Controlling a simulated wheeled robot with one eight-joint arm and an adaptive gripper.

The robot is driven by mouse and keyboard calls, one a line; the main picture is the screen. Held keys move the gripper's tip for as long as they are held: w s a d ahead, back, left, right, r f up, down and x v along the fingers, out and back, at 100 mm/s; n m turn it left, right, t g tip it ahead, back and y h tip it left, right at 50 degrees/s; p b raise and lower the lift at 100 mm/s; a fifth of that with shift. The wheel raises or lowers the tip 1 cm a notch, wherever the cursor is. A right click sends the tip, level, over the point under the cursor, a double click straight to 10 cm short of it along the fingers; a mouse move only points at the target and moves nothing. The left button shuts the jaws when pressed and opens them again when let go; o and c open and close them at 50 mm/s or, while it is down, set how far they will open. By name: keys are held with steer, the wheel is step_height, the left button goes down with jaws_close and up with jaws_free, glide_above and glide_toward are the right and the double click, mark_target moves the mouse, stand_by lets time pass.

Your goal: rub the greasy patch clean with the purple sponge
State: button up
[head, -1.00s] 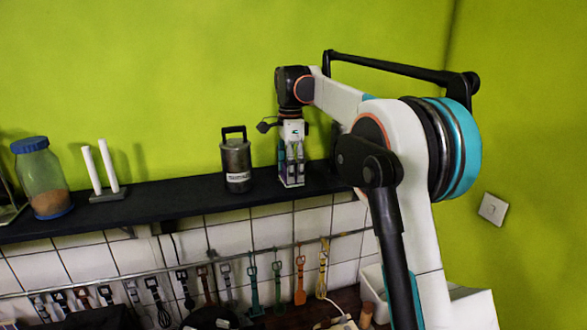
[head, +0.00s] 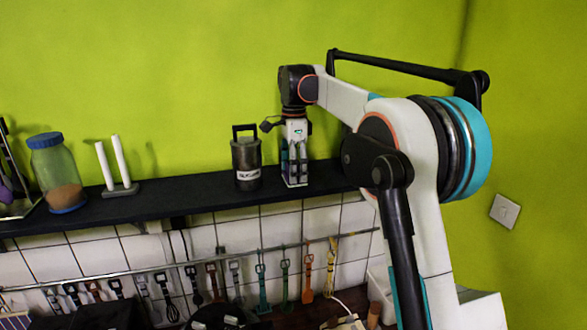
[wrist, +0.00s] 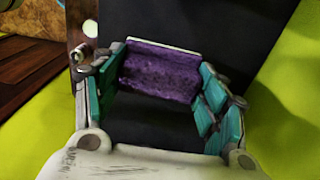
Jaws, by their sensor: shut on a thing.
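My gripper (head: 296,180) points down at the dark wall shelf, to the right of the metal canister. In the wrist view its teal-padded fingers (wrist: 160,95) are shut on the purple sponge (wrist: 158,72), which has a pale strip along its far edge. Dark surface shows around and below the sponge; I cannot tell whether the sponge touches it. In the head view the fingers hide the sponge. I cannot make out the greasy patch in either view.
On the shelf (head: 215,197) stand the lidded canister (head: 246,165) close beside my gripper, a holder with two white sticks (head: 118,165) and a blue-lidded jar (head: 58,175). Utensils (head: 262,285) hang from a rail below. A green wall stands behind.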

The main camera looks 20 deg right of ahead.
steer(key=shift+w+d, duration=0.1)
steer(key=shift+d, duration=1.45)
steer(key=shift+a, duration=0.2)
steer(key=shift+a, duration=1.45)
steer(key=shift+d, duration=0.2)
steer(key=shift+d+p, duration=0.3)
steer(key=shift+d, duration=1.15)
steer(key=shift+a, duration=0.2)
